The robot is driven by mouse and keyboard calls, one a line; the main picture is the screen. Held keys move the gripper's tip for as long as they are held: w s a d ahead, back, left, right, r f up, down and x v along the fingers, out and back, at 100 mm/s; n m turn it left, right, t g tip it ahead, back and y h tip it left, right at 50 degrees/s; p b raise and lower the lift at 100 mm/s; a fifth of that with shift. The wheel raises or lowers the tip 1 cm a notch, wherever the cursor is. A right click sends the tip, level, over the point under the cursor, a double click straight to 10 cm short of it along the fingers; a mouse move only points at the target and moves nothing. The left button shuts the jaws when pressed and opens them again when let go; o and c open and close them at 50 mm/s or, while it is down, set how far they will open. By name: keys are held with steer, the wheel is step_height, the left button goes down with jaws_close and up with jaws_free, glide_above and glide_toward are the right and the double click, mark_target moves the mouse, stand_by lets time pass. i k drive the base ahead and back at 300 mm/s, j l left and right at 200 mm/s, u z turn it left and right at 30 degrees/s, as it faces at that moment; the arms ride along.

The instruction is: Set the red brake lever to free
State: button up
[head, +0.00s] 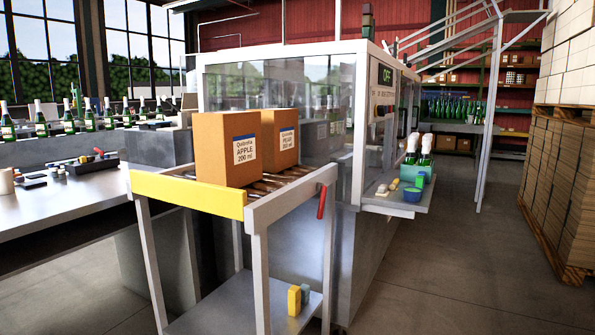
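The red brake lever (321,201) is on the right side rail of the white roller stand (259,283), near its far right corner post. It hangs downward, slightly tilted. No marking for free or locked can be read beside it. Two cardboard boxes, one labelled Apple (215,163) and one labelled Pear (284,121), sit on the stand's rollers. A yellow bar (205,198) crosses the stand's near left end. My gripper is not in this view.
A workbench (62,205) is at left. Stacked cartons (563,170) stand on the right. The floor (470,260) between is clear.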

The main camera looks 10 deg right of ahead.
mark_target(321, 187)
steer(key=i+l+z, duration=0.25)
steer(key=i+l, duration=0.65)
steer(key=i+l+z, duration=0.2)
steer(key=i+l, duration=0.7)
steer(key=i, duration=0.15)
